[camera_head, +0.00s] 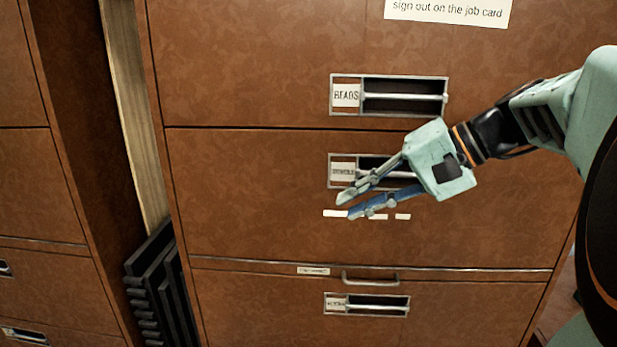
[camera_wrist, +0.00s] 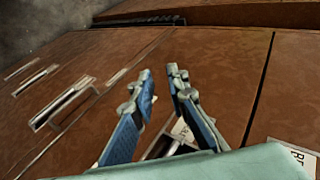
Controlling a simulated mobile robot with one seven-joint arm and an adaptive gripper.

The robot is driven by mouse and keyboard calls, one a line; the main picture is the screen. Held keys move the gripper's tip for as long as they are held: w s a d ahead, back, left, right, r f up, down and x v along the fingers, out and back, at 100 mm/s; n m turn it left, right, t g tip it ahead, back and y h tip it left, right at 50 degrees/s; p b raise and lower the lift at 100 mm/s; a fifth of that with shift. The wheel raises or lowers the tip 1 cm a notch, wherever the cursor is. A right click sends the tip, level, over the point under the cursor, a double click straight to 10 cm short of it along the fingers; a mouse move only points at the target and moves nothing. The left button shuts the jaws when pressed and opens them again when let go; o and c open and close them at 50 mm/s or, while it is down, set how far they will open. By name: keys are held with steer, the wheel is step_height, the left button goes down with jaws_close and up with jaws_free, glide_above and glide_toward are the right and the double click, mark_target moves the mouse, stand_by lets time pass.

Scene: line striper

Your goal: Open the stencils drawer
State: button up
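The middle brown drawer (camera_head: 250,200) looks shut, its front level with the fronts around it. Its recessed pull (camera_head: 372,165) has a small label at the left (camera_head: 342,171), whose blurred word seems to be "STENCILS". My gripper (camera_head: 349,204) is in front of the pull and hides much of its lower right part. In the wrist view my gripper (camera_wrist: 160,74) has its two blue-padded fingers apart with nothing held between them. The pull and its label (camera_wrist: 183,131) show behind and between the fingers, partly hidden. I cannot tell whether a finger touches the drawer.
The drawer above has a "BEADS" pull (camera_head: 405,97), and a paper notice (camera_head: 448,10) is above it. A lower drawer has another pull (camera_head: 367,304), below a rail with a small bar handle (camera_head: 371,278). Black slatted pieces (camera_head: 155,285) stand in the gap at the left.

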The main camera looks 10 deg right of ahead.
mark_target(395, 176)
steer(key=s+d+r+m+t+b, duration=0.15)
steer(key=d+m+t+b, duration=0.25)
steer(key=d+m+t, duration=0.8)
steer(key=w+n+g, duration=0.1)
steer(key=w, duration=0.2)
steer(key=w+a+n+g, duration=0.1)
steer(key=w, duration=0.2)
steer(key=w+a+f+n+g+p, duration=0.1)
steer(key=w, duration=0.2)
steer(key=shift+w+g+h, duration=0.15)
steer(key=shift+g+h, duration=0.15)
steer(key=shift+h, duration=0.1)
jaws_close()
